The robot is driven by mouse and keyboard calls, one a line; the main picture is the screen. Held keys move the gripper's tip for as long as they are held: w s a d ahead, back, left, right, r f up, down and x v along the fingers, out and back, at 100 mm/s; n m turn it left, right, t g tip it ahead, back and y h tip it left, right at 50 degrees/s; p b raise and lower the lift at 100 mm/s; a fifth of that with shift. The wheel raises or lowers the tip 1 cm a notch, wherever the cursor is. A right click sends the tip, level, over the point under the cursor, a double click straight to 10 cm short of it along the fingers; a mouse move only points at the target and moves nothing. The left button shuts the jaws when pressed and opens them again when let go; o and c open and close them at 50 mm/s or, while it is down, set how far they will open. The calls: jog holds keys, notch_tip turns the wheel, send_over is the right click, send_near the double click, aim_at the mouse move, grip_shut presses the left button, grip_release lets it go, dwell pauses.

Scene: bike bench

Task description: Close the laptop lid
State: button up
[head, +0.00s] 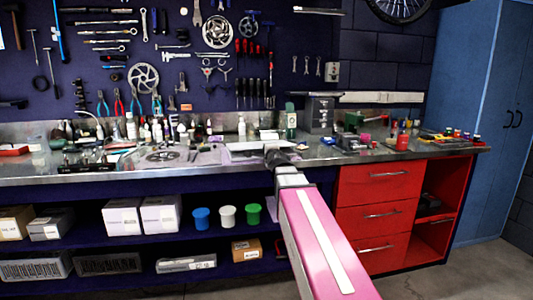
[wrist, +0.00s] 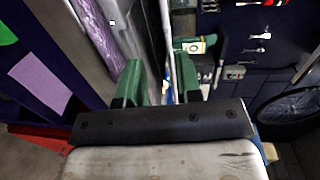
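A thin, pale, flat thing that looks like the laptop (head: 245,146) lies on the metal bench top in the head view, just behind my gripper (head: 274,154). My arm partly hides it, and the lid's angle is too small to tell. In the wrist view my gripper (wrist: 160,82) shows two green fingers standing apart. A thin, pale upright edge runs beyond the gap between them, possibly the lid. I cannot tell whether a finger touches it.
A green bottle (head: 291,120) and a grey drawer box (head: 320,114) stand behind and right of my gripper. Bottles and small tools crowd the bench to the left. Red drawers (head: 381,184) are below right, and a tool wall (head: 180,50) rises behind.

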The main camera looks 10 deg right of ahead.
jog(key=s, duration=0.9)
jog(key=shift+d+r, duration=0.3)
jog(key=shift+r, duration=0.15)
